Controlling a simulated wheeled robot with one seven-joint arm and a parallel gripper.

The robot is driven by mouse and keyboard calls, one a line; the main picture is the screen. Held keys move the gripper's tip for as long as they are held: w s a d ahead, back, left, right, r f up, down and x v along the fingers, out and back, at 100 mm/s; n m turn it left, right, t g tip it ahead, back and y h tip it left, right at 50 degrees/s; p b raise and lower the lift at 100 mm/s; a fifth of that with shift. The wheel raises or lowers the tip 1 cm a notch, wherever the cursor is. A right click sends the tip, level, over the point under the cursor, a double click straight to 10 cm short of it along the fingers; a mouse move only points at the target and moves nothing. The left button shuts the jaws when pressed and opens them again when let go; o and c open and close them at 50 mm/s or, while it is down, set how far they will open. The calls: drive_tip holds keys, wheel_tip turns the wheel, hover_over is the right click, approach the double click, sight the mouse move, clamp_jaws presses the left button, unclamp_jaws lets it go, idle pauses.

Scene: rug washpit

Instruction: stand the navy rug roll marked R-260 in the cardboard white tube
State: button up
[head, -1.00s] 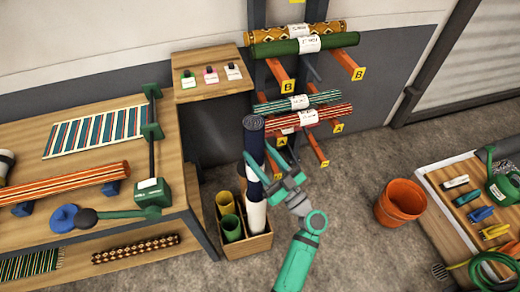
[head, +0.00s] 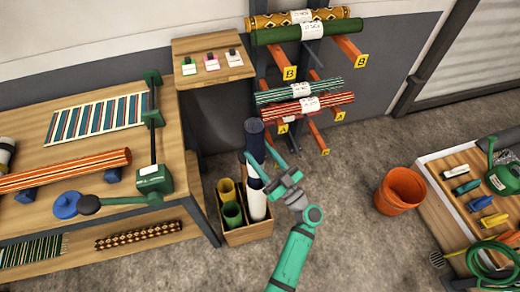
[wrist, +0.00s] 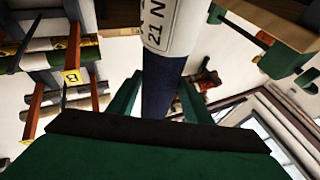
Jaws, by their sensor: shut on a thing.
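The navy rug roll (head: 254,136) stands upright in my gripper (head: 268,174), which is shut on it. A white label (wrist: 172,22) shows on the roll in the wrist view; only part of its print is readable, and R-260 is not seen. The cardboard white tube (head: 257,206) stands in the right part of a wooden crate (head: 248,234). The roll is in line above the tube, and its lower end appears to be inside the tube mouth, though how deep is hidden.
A yellow tube (head: 227,190) and a green tube (head: 232,214) share the crate. A workbench (head: 75,165) stands close on the left. A rack with rolls (head: 305,104) is behind. An orange bucket (head: 400,191) stands on the right, with clear floor between.

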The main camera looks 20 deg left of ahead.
sight(262, 163)
drive_tip(key=shift+w+f, duration=0.2)
drive_tip(key=shift+f, duration=2)
drive_tip(key=shift+d+f, duration=0.25)
drive_tip(key=shift+f, duration=0.3)
wheel_tip(262, 163, down, 11)
drive_tip(key=shift+a+f, duration=0.15)
drive_tip(key=shift+a, duration=0.05)
drive_tip(key=shift+s, duration=0.1)
drive_tip(key=o, duration=1.5)
drive_tip(key=shift+o, duration=0.2)
drive_tip(key=shift+f, duration=0.1)
